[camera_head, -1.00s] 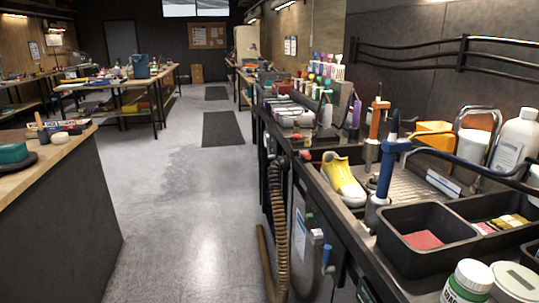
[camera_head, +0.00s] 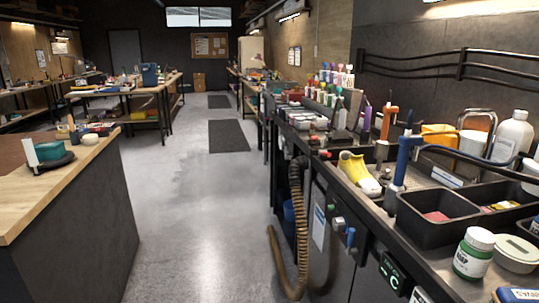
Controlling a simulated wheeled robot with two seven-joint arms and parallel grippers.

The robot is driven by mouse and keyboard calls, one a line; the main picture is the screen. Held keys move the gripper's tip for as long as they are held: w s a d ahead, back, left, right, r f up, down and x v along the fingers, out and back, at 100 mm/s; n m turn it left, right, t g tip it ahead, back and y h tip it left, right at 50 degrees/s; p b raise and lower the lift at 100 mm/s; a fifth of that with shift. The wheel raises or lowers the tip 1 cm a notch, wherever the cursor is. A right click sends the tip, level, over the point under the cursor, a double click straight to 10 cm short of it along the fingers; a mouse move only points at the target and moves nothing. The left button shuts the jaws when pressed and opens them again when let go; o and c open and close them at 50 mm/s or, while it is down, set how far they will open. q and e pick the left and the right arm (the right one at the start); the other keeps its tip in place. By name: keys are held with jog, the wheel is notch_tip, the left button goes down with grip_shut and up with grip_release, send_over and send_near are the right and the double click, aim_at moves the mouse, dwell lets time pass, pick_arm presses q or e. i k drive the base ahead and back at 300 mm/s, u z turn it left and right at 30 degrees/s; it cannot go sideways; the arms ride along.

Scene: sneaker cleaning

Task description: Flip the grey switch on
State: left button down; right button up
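I cannot pick out a grey switch for certain. Small controls sit on the front of the right workbench: a green-marked part (camera_head: 338,223), a blue lever (camera_head: 350,239) and a dark box with green markings (camera_head: 393,272). They are too small to tell on from off. Neither of my grippers is in view.
The right workbench (camera_head: 412,262) carries a yellow shoe (camera_head: 358,170), a black bin (camera_head: 436,222) and a green-labelled jar (camera_head: 474,252). A ribbed hose (camera_head: 298,225) hangs at its front. A wood-topped counter (camera_head: 50,190) stands left. The grey floor (camera_head: 205,220) between is clear.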

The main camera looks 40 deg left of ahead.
aim_at(286, 157)
jog(key=u, duration=1.95)
jog(key=i, duration=2.85)
jog(key=z, duration=1.9)
